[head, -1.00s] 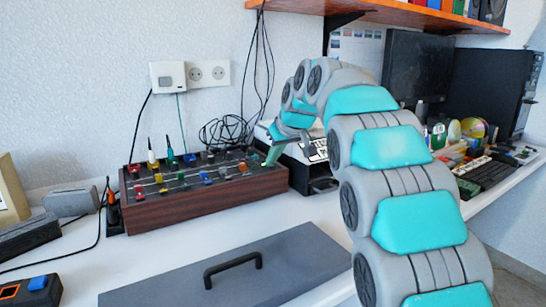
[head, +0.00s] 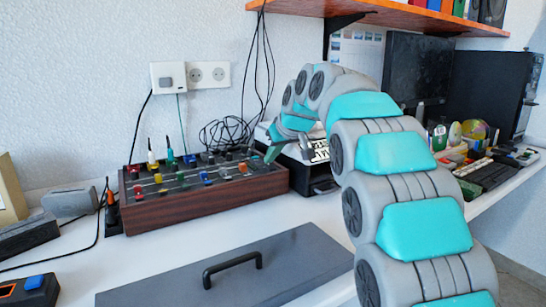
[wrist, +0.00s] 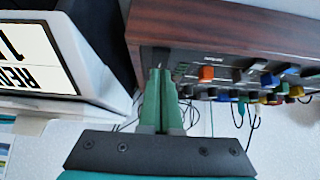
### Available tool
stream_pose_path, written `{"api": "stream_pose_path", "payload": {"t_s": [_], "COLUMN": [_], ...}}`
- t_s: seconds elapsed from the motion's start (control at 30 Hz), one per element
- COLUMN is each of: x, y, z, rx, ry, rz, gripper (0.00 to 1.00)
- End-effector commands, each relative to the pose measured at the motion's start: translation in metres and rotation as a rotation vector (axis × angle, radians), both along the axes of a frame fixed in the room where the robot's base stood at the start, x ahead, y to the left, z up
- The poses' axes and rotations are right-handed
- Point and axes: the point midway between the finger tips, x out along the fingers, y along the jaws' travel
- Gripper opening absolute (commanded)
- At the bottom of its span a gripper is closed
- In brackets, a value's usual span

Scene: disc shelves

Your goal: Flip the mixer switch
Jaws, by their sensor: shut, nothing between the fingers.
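The mixer (head: 205,208) is a wood-sided box with coloured knobs and plugs on its dark panel, standing on the white desk against the wall. My gripper (head: 270,156) is at the mixer's right end, close to the panel's back right corner. In the wrist view the mixer's wooden side (wrist: 215,28) fills the upper right. There the green fingers of my gripper (wrist: 160,72) are together and empty, with their tips at the edge of the panel. I cannot make out the switch clearly; the fingertips cover that part. Whether they touch the mixer, I cannot tell.
A white device with black lettering (wrist: 40,50) stands close beside the gripper. A grey lid with a black handle (head: 235,265) lies in front of the mixer. Wall sockets (head: 208,74) and hanging black cables (head: 230,132) are behind. An orange shelf (head: 400,14) is above.

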Motion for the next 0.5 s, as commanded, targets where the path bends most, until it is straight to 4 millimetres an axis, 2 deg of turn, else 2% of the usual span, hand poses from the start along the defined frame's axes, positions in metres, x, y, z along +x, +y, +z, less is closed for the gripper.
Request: {"api": "stream_pose_path", "payload": {"t_s": [0.33,0.5], "x": [0.000,-0.004], "y": [0.000,-0.001], "z": [0.001,0.013], "rx": [0.000,0.000], "ry": [0.000,-0.001], "rz": [0.000,0.001], "gripper": [0.00,0.00]}}
